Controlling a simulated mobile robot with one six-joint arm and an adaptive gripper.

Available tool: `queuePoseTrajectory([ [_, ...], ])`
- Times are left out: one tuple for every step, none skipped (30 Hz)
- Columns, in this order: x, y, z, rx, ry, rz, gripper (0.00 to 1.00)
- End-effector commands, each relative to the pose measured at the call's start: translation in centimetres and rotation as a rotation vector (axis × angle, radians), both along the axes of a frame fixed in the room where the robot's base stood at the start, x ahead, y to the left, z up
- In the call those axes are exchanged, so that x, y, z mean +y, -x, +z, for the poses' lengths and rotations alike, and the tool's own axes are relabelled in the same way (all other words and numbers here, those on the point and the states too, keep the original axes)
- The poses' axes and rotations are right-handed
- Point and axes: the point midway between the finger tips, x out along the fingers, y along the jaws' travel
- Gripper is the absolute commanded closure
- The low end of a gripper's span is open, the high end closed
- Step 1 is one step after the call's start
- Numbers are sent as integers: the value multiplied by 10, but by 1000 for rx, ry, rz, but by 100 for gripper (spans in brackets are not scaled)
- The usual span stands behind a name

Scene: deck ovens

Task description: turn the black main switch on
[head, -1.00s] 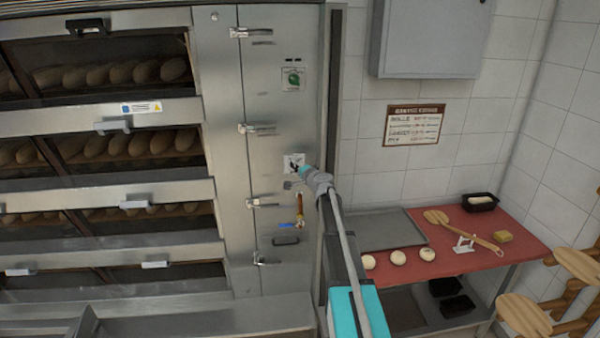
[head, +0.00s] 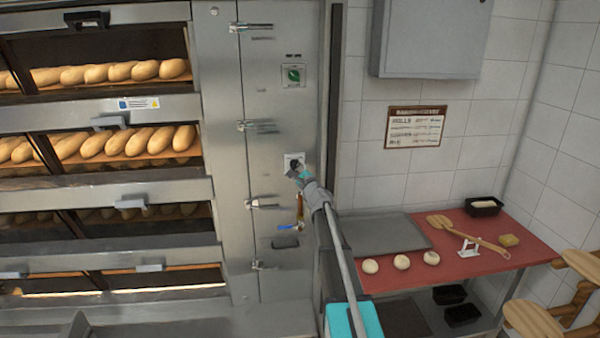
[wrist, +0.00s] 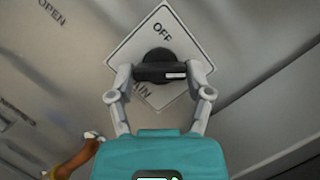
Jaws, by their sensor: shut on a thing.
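The black main switch (wrist: 155,73) sits on a white diamond-tilted plate (wrist: 187,45) in the wrist view. OFF is printed near the plate's top, and other lettering is partly hidden below the handle. The black handle lies level in this view, with a pale mark toward its right end. My gripper (wrist: 160,78) is shut on the handle, one finger at each end. In the head view my gripper (head: 300,174) is at the plate (head: 294,160) on the steel oven panel and partly covers the switch.
A green switch (head: 293,75) is higher on the panel. Below my gripper are an orange-brown handle (head: 300,208) and a blue lever (head: 288,227). Lit oven chambers with loaves (head: 115,140) are at left. A red-topped table (head: 455,250) with dough balls stands at right.

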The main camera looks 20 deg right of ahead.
Motion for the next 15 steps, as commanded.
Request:
queuePoseTrajectory([
  [1, -1, -1, -10, -27, 4, 82],
  [1, -1, -1, -14, -41, 3, 82],
  [1, -1, 0, -20, -57, 4, 82],
  [1, -1, 0, -22, -69, 4, 82],
  [1, -2, 0, -26, -79, 4, 82],
  [1, -2, 0, -29, -90, 4, 82],
  [1, -2, 0, -31, -97, 4, 82],
  [1, -2, 0, -33, -104, 4, 82],
  [0, -2, 1, -35, -110, 4, 82],
  [1, -2, 1, -36, -114, 3, 82],
  [0, -2, 1, -37, -116, 3, 82],
  [0, -2, 1, -38, -119, 3, 82],
  [0, -2, 1, -38, -120, 4, 82],
  [0, -2, 1, -38, -121, 3, 82],
  [0, -2, 1, -38, -122, 4, 82],
])
